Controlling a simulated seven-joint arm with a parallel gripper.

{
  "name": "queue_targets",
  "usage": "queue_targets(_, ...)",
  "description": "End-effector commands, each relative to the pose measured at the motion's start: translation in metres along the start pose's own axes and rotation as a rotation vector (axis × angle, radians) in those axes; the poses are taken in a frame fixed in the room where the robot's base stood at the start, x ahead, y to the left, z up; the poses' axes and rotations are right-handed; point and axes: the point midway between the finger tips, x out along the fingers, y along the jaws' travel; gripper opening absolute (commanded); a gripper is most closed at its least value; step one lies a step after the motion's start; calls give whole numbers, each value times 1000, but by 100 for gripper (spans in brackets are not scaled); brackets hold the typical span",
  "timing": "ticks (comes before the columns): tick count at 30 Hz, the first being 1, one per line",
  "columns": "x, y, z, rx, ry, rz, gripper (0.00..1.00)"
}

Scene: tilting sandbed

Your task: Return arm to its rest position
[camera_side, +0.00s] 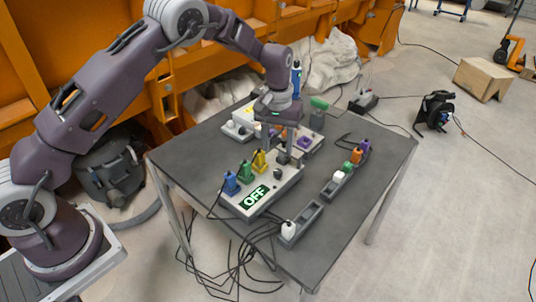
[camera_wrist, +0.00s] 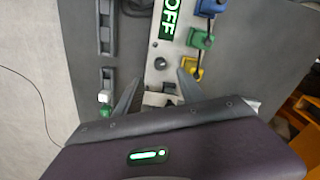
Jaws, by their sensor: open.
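My gripper (camera_side: 279,146) points down over the far end of the light grey panel box on the table, at the end of my bent arm. In the wrist view the two fingers of my gripper (camera_wrist: 158,82) stand apart above that box, with nothing clearly held between them. The box has a lit green OFF display (camera_side: 256,196), which also shows in the wrist view (camera_wrist: 171,20). Blue (camera_side: 231,184), green (camera_side: 245,171) and yellow (camera_side: 259,161) plugs stand along its left side. The surface right under my fingers is partly hidden.
A dark tray (camera_side: 306,219) has a white plug (camera_side: 289,230) at its near end. Another tray at the right holds several coloured plugs (camera_side: 357,155). A second device with a purple part (camera_side: 304,142) and a green-handled item (camera_side: 319,103) stand behind my gripper. Cables hang off the table's front.

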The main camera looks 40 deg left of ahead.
Motion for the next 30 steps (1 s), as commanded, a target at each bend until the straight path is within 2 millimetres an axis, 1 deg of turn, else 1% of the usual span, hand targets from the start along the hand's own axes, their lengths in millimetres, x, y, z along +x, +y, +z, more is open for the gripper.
queue_targets(1, -33, -3, 4, 5, 23, 23, 47)
queue_targets(2, -56, -6, 10, 13, 37, 39, 47)
queue_targets(3, -89, -10, 22, 26, 58, 63, 47)
queue_targets(5, -136, -22, 46, 56, 92, 94, 47)
queue_targets(6, -165, -30, 65, 78, 118, 112, 47)
queue_targets(8, -200, -44, 98, 118, 158, 134, 47)
queue_targets(9, -220, -54, 122, 145, 187, 145, 47)
queue_targets(11, -243, -70, 160, 190, 233, 155, 47)
queue_targets(12, -253, -81, 186, 222, 266, 157, 47)
queue_targets(14, -261, -98, 223, 266, 315, 153, 47)
queue_targets(15, -262, -108, 245, 295, 347, 146, 47)
queue_targets(18, -255, -129, 289, 351, 413, 122, 47)
queue_targets(19, -252, -134, 298, 363, 429, 114, 47)
queue_targets(21, -244, -142, 314, 384, 455, 99, 47)
queue_targets(24, -238, -148, 323, 398, 472, 88, 47)
queue_targets(30, -238, -148, 324, 400, 473, 86, 47)
